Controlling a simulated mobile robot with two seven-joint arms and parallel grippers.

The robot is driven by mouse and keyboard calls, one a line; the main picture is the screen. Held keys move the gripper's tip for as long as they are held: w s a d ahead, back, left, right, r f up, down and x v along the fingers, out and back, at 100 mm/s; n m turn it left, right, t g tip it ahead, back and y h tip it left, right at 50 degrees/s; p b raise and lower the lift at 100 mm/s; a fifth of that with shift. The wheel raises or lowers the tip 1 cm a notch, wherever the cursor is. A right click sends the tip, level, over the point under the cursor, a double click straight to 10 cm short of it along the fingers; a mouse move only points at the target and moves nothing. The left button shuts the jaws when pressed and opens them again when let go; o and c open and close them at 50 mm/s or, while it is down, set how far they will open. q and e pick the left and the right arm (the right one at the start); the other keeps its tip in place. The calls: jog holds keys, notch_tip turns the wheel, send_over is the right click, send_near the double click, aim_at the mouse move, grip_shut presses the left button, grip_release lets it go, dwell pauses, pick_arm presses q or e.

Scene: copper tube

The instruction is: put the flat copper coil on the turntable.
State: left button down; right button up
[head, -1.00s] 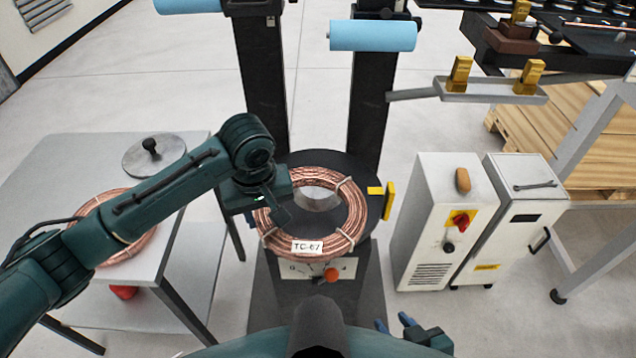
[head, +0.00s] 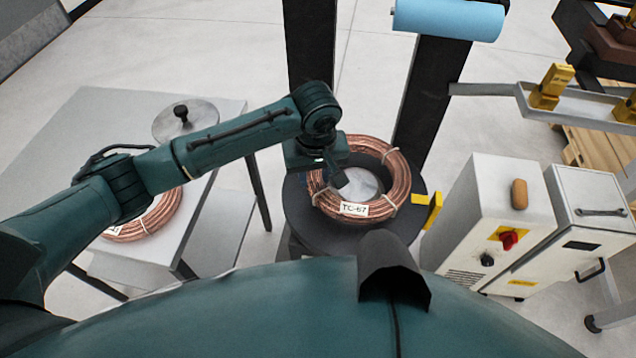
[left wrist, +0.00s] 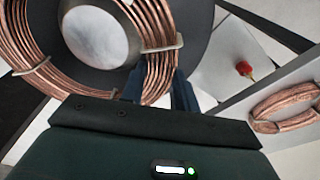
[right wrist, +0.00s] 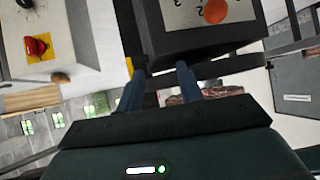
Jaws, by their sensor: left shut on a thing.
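The flat copper coil (head: 398,178), tagged TC-67, lies flat over the black turntable (head: 300,225) in the head view, around its pale round hub (head: 360,186). The left wrist view also shows the coil (left wrist: 25,48) encircling the hub (left wrist: 95,38). My left gripper (head: 332,184) is shut on the coil's left side, with its fingers (left wrist: 160,88) on either side of the copper band. I cannot tell whether the coil's underside touches the turntable all around. My right gripper (right wrist: 159,85) shows only in its wrist view, with its fingers apart and nothing between them.
A grey table (head: 70,165) at left bears another copper coil (head: 160,212) and a round metal plate with a black knob (head: 182,113). A dark post with a blue roller (head: 448,18) rises behind the turntable. White control cabinets (head: 490,215) stand at right.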

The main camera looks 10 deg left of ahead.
pick_arm(q)
jog(key=shift+f, duration=1.85)
jog(key=c, duration=1.1)
grip_release()
jog(key=shift+f, duration=0.1)
jog(key=shift+o, duration=0.2)
jog(key=r, duration=0.4)
jog(key=s+r, duration=0.1)
jog(key=r, duration=0.7)
jog(key=shift+s+d, duration=0.2)
jog(key=shift+d, duration=0.05)
